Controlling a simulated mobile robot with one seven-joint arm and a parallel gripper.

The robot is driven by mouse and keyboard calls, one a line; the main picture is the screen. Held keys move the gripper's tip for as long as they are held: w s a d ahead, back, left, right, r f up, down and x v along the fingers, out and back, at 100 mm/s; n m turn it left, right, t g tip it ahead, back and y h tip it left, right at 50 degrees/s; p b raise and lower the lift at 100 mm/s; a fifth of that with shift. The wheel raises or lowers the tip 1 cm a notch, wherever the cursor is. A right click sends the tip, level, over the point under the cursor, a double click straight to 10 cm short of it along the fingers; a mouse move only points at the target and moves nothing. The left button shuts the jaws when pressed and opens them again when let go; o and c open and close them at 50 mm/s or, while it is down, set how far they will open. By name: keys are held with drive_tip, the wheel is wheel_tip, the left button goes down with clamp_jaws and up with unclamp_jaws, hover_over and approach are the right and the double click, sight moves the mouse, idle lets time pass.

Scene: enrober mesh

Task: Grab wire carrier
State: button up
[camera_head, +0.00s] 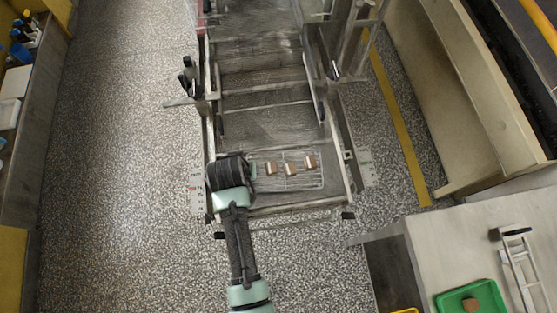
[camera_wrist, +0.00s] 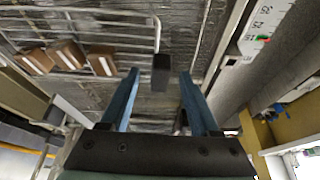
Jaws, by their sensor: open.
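The wire carrier (camera_head: 316,183) is a flat wire rack at the near end of the mesh conveyor. Three brown blocks (camera_head: 291,169) sit on it in a row. In the wrist view, its wire rim (camera_wrist: 157,32) runs just beyond the fingers, and the blocks (camera_wrist: 70,55) show at upper left. A dark block (camera_wrist: 160,74), apparently the carrier's handle, shows between the fingertips. My gripper (camera_head: 253,168) is at the carrier's left end; its two blue fingers (camera_wrist: 159,80) are open, one on each side of the dark block. I cannot tell whether they touch it.
The conveyor's metal side rails (camera_head: 335,150) flank the carrier. A metal table (camera_head: 440,245) at lower right holds a green tray (camera_head: 450,301) with a brown piece and a pale rack with a dark handle (camera_head: 515,232). Speckled floor is clear to the left.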

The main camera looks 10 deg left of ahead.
drive_tip(key=shift+w+f, duration=0.15)
drive_tip(key=shift+f, duration=0.2)
clamp_jaws()
